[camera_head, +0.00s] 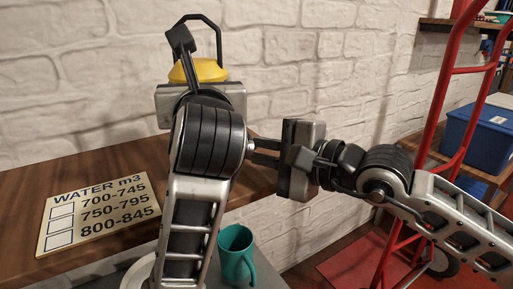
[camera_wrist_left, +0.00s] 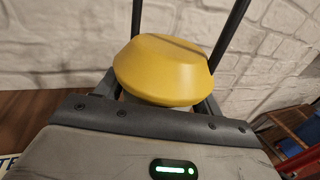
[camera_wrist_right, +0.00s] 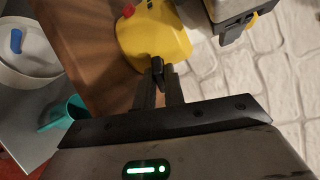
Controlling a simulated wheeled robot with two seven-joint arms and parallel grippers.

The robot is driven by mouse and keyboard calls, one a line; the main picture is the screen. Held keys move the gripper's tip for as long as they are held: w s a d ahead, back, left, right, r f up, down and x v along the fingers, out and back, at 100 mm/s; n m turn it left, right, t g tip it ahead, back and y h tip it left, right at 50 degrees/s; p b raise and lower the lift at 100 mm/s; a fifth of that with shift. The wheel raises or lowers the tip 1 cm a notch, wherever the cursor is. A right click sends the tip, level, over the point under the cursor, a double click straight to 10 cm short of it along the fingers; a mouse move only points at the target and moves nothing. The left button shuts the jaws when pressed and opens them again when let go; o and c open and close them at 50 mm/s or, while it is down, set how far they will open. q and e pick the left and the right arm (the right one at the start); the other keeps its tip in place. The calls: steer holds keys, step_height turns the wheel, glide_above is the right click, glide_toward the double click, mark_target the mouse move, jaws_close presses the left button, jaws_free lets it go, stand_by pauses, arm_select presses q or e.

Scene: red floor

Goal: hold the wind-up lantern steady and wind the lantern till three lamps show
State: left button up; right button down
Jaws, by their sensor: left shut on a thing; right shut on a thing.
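The wind-up lantern has a yellow cap (camera_head: 203,70) and a black wire handle, and stands upright by the brick wall. My left arm hides most of its body in the head view. In the left wrist view the yellow cap (camera_wrist_left: 165,70) rises above my left gripper (camera_wrist_left: 158,100), which is shut on the lantern body below the cap. In the right wrist view the lantern's yellow base (camera_wrist_right: 150,40) shows. My right gripper (camera_wrist_right: 158,75) is shut on a small black crank knob (camera_wrist_right: 157,66) at the lantern's side. No lamps can be made out.
A wooden shelf (camera_head: 130,170) carries a sign (camera_head: 95,212) reading WATER m3 with three number ranges and boxes. A teal mug (camera_head: 236,255) and a white round container (camera_wrist_right: 28,50) are below. A red hand truck (camera_head: 440,100) and blue bin (camera_head: 480,135) stand right.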

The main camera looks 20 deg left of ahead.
stand_by(0.4)
steer(key=c, duration=1.5)
jaws_free()
steer(key=v, duration=1.2)
steer(key=shift+o, duration=0.5)
